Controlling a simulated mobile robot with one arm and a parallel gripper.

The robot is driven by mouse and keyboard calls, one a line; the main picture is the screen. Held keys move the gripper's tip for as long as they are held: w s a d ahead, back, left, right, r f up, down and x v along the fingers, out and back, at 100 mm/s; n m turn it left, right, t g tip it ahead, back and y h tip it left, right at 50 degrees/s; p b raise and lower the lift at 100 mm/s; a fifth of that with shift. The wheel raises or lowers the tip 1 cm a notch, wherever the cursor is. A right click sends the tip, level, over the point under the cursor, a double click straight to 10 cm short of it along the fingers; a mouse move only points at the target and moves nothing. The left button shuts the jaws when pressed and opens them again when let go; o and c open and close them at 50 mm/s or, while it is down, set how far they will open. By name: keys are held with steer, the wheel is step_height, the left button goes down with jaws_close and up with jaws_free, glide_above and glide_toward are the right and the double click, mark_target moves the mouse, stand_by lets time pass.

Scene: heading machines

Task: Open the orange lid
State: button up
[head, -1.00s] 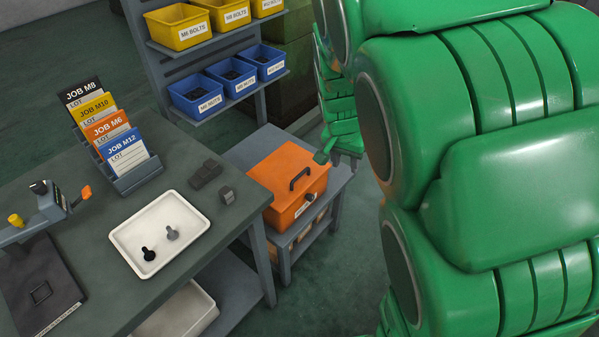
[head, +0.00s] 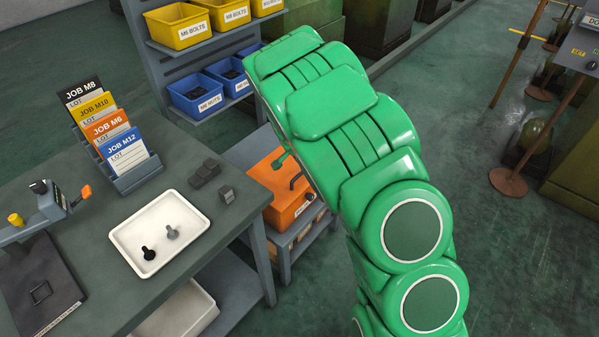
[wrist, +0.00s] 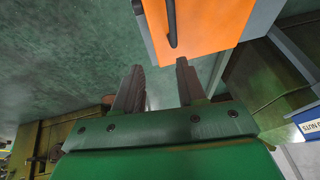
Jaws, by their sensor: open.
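The orange lid (head: 266,174) is shut on an orange box (head: 286,214) that stands on a low grey stand right of the workbench. Its dark bar handle (head: 295,182) shows partly beside my green arm, which hides the lid's right part. In the wrist view the orange lid (wrist: 208,22) fills the top middle, with its dark handle (wrist: 172,22) running up and down. My gripper (wrist: 158,72) is open and empty, its two dark fingers below the handle's near end and apart from it. In the head view my arm hides most of the gripper.
The workbench (head: 95,205) at left holds a white tray (head: 118,238) with two bolts and a rack of job cards (head: 125,160). A shelf with yellow and blue bins (head: 195,95) stands behind the box. Open floor (head: 500,260) lies to the right.

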mark_target(300, 173)
steer(key=shift+w+a+f, duration=0.2)
steer(key=shift+w+f, duration=0.6)
steer(key=shift+f, duration=0.9)
steer(key=shift+w+a+f, duration=0.15)
steer(key=shift+w+f, duration=0.6)
steer(key=shift+f, duration=0.95)
steer(key=shift+w+a+f, duration=0.2)
steer(key=shift+w+f, duration=0.6)
steer(key=shift+f, duration=0.9)
jaws_close()
